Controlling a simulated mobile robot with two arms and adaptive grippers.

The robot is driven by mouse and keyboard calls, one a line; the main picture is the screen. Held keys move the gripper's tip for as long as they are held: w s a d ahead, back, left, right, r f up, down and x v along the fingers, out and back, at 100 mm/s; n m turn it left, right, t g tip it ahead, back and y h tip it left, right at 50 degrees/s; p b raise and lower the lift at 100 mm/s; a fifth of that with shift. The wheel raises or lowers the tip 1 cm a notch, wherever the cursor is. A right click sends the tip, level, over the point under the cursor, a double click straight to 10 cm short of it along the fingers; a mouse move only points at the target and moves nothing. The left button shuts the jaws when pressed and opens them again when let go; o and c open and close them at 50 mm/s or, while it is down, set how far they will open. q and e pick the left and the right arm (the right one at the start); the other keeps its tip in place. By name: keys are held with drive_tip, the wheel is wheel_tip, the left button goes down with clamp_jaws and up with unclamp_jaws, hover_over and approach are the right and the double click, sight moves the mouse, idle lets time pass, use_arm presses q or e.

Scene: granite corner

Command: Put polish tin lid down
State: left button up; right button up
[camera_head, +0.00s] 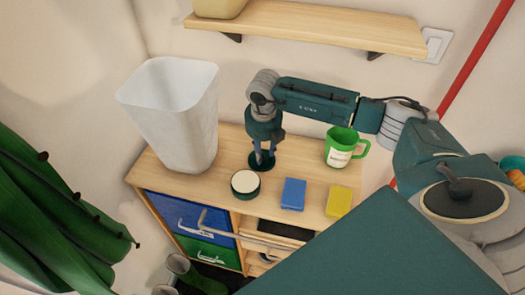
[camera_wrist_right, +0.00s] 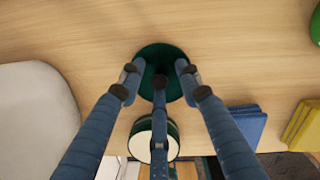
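The polish tin lid (camera_head: 262,163) is a flat dark green disc at or just above the wooden top, beside the tin. It also shows in the right wrist view (camera_wrist_right: 148,54). My right gripper (camera_head: 264,156) points straight down at it, its blue fingers drawn close together on it. The exact finger contact is hidden, and I cannot tell whether the lid touches the wood. The open polish tin (camera_head: 245,184), dark green with a pale cream top, stands just in front and left of the lid. It is partly behind a finger in the wrist view (camera_wrist_right: 143,143). My left gripper is not in view.
On the wooden cabinet top (camera_head: 213,187) are a white bin (camera_head: 178,115), a blue sponge (camera_head: 293,194), a yellow sponge (camera_head: 339,201) and a green mug (camera_head: 341,150). A wooden shelf (camera_head: 310,24) hangs above. Bare wood lies between the lid and the bin.

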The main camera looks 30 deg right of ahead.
sight(263, 157)
drive_tip(key=shift+r, duration=0.35)
drive_tip(key=r, duration=0.2)
drive_tip(key=r+b, duration=0.1)
drive_tip(key=r, duration=0.1)
drive_tip(key=r+b, duration=0.1)
drive_tip(key=r, duration=0.1)
drive_tip(key=shift+s+a+r, duration=0.15)
drive_tip(key=shift+s+a, duration=0.05)
drive_tip(key=shift+s, duration=0.15)
drive_tip(key=shift+s+r, duration=0.1)
drive_tip(key=shift+r, duration=0.25)
drive_tip(key=shift+f, duration=0.1)
